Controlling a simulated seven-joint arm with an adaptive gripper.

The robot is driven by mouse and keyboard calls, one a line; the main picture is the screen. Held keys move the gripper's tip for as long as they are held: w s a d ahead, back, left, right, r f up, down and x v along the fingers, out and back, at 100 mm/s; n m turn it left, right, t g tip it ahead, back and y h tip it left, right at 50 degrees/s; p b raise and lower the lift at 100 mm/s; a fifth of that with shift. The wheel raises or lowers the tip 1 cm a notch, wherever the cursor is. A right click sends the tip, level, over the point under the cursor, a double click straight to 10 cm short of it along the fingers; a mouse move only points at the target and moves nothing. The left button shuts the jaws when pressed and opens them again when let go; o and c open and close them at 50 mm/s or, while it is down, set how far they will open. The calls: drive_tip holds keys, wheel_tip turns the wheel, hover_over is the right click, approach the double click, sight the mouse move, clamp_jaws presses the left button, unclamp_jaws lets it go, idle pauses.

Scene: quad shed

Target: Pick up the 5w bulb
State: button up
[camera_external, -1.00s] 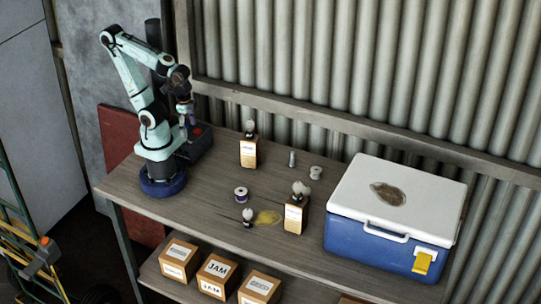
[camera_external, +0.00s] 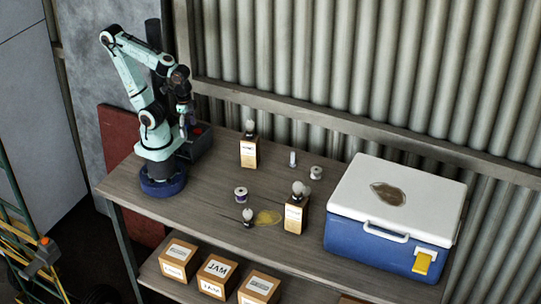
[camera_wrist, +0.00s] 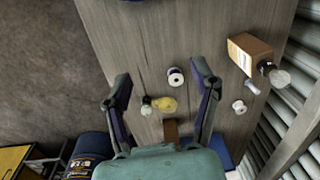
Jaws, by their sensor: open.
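Three bulbs show, and I cannot read a wattage on any of them. One bulb (camera_external: 249,126) stands on a tall labelled box at the back of the bench; in the wrist view it is the clear bulb (camera_wrist: 279,77) at right. A second bulb (camera_external: 299,188) is on top of the front box. A third bulb (camera_external: 247,214) is on the bench beside a yellow patch, and shows in the wrist view (camera_wrist: 147,105) between my fingers' outlines. My gripper (camera_external: 187,112) is open and empty, raised above the bench's left end; its fingers frame the wrist view (camera_wrist: 161,82).
The back box (camera_external: 249,153) and front box (camera_external: 294,216) stand upright. A dark spool (camera_external: 241,194), a pale spool (camera_external: 316,172) and a small cylinder (camera_external: 292,158) are on the bench. A blue cooler (camera_external: 373,240) fills the right end. The bench's left middle is clear.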

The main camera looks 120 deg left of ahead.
drive_tip(key=w+r+m+t, duration=0.2)
drive_tip(key=w+r+t, duration=0.2)
drive_tip(key=w, duration=0.7)
drive_tip(key=m+g+h, duration=0.1)
drive_tip(key=m+g, duration=0.1)
drive_tip(key=m, duration=0.1)
hover_over(248, 209)
drive_tip(key=w+a, duration=0.1)
drive_tip(key=w, duration=0.1)
wheel_tip(248, 209, down, 12)
drive_tip(key=shift+g, duration=0.9)
drive_tip(key=f, duration=0.3)
drive_tip(key=s+f, duration=0.1)
drive_tip(key=f, duration=0.2)
drive_tip(key=s+d+f, duration=0.1)
drive_tip(key=f, duration=0.2)
wheel_tip(248, 209, down, 6)
drive_tip(key=shift+d+f, duration=0.1)
drive_tip(key=shift+c, duration=0.3)
clamp_jaws()
